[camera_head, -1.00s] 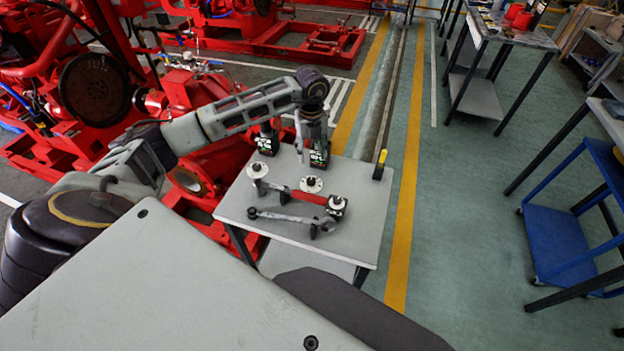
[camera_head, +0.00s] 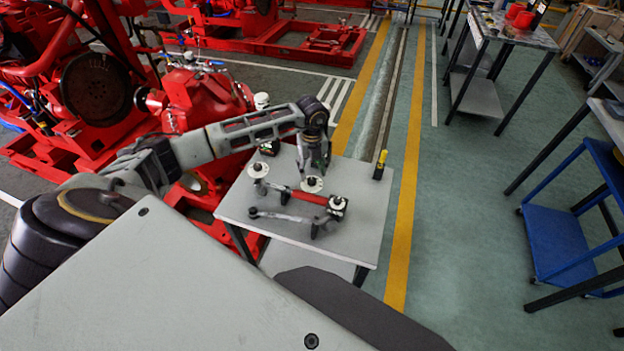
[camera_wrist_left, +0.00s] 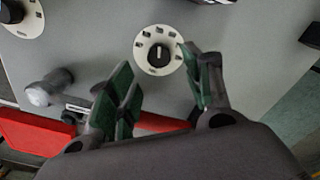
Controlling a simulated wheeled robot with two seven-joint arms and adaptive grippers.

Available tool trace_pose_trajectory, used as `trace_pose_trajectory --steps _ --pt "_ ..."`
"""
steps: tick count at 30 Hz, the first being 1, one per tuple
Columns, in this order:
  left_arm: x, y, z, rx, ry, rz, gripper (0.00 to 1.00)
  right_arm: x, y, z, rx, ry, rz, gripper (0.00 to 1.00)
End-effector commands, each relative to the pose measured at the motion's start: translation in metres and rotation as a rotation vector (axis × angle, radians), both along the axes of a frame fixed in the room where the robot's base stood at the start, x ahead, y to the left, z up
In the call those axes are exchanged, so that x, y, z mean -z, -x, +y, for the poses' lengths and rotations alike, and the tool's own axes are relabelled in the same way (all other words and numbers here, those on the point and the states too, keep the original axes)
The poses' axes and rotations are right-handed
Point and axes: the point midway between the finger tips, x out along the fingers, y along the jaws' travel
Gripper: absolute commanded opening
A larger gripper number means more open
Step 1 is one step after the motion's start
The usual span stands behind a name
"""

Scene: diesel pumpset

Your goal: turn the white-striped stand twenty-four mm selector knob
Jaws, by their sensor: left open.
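A black selector knob with a white pointer line (camera_wrist_left: 159,54) sits in the middle of a round white dial with dark marks around it in the left wrist view. In the head view its white dial (camera_head: 312,185) is on the grey table, just below my left gripper (camera_head: 319,166). In the left wrist view my left gripper (camera_wrist_left: 157,66) is open, its green-padded fingers apart on either side of and nearer than the dial. Contact with the knob does not show. A similar white dial (camera_head: 260,169) stands to the left. White stripes on a stand cannot be made out.
A yellow-topped black item (camera_head: 380,165) stands at right. The table's right side (camera_head: 368,215) is clear.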

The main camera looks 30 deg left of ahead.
Motion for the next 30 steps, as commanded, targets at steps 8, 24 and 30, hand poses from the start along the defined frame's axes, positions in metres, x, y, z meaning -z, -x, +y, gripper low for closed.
trace_pose_trajectory --steps 8,24,30 --pt "0.037 0.001 -0.001 0.001 0.001 0.002 0.51 -0.003 0.001 0.003 0.000 -0.003 0.002 0.40" --pt "0.060 0.001 0.000 0.001 -0.001 0.001 0.51 -0.004 0.006 0.007 0.000 -0.007 0.007 0.40" --pt "0.060 0.001 0.000 0.001 -0.001 0.001 0.38 -0.004 0.006 0.007 0.000 -0.007 0.007 0.40"
